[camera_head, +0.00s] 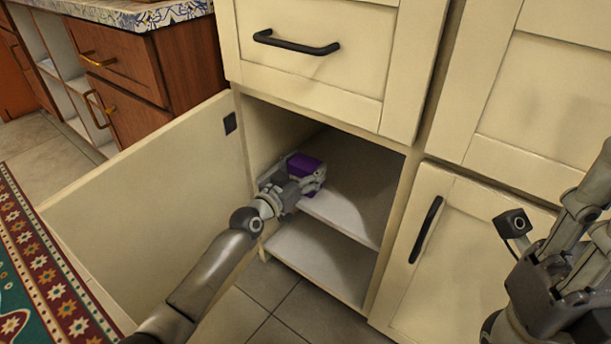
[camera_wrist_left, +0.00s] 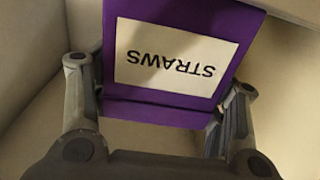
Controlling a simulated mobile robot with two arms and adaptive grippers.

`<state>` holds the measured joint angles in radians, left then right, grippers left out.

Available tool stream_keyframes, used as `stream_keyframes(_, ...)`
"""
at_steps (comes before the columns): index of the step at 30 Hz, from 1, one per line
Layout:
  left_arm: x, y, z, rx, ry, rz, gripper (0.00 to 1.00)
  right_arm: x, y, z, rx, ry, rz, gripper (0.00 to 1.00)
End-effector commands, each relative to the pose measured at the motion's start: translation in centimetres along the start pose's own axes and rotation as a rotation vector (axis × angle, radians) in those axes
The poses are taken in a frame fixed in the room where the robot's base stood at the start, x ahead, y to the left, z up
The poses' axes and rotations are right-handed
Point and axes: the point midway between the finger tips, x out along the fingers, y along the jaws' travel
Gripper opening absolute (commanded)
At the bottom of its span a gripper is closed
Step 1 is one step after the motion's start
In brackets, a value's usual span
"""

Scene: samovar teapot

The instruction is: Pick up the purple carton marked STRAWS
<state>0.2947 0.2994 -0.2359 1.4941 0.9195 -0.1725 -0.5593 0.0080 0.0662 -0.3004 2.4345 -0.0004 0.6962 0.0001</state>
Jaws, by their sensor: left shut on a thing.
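The purple carton (camera_head: 304,165) is inside the open cabinet, at the upper shelf near the left wall. In the left wrist view the carton (camera_wrist_left: 180,108) fills the space between the fingers, and its white label reads STRAWS upside down. My left gripper (camera_head: 300,180) reaches into the cabinet and is shut on the carton, one finger on each side. The left gripper (camera_wrist_left: 160,110) also shows at the bottom of the wrist view. I cannot tell whether the carton touches the shelf. My right gripper (camera_head: 590,190) is partly in view at the right edge, its fingertips cut off or unclear.
The cabinet door (camera_head: 150,195) stands open to the left of my left arm. The upper shelf (camera_head: 345,218) is otherwise bare, with a lower shelf (camera_head: 315,265) below it. A drawer (camera_head: 310,60) is shut above. A closed door with a black handle (camera_head: 425,230) is to the right.

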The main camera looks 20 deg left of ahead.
Motion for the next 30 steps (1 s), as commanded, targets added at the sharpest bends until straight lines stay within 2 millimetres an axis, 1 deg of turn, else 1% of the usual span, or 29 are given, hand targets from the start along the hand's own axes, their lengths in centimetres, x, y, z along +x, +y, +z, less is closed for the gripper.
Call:
stream_keyframes(2, 0.0, 0.0, -0.1, 0.000, 0.002, 0.000, 0.37, 0.0, 0.0, 0.0, 0.000, 0.000, 0.000, 0.32)
stream_keyframes(11, 0.0, 0.0, -0.3, 0.001, 0.002, 0.000, 0.37, 0.2, 0.0, 0.0, 0.000, 0.002, 0.000, 0.32)
stream_keyframes(15, 0.0, 0.0, -1.0, 0.001, 0.002, 0.000, 0.37, 0.6, 0.1, -0.2, 0.001, 0.003, 0.003, 0.32)
stream_keyframes(17, 0.0, 0.0, -1.6, 0.001, 0.003, 0.000, 0.37, -0.1, 0.2, 0.1, 0.003, -0.028, 0.012, 0.32)
stream_keyframes(18, 0.0, 0.0, -2.1, 0.001, 0.003, 0.000, 0.37, -0.4, 0.2, 0.3, 0.005, -0.048, 0.018, 0.32)
stream_keyframes(22, -0.1, 0.0, -4.2, 0.001, 0.003, 0.000, 0.37, -0.9, 0.3, 0.2, 0.011, -0.095, 0.036, 0.32)
stream_keyframes(29, -3.3, 1.1, -8.0, -0.001, 0.001, 0.000, 0.37, -2.1, 0.3, -0.7, 0.025, -0.193, 0.078, 0.32)
stream_keyframes(30, -4.0, 1.3, -9.0, 0.000, 0.002, 0.000, 0.37, -1.2, 0.3, -0.8, 0.024, -0.189, 0.078, 0.32)
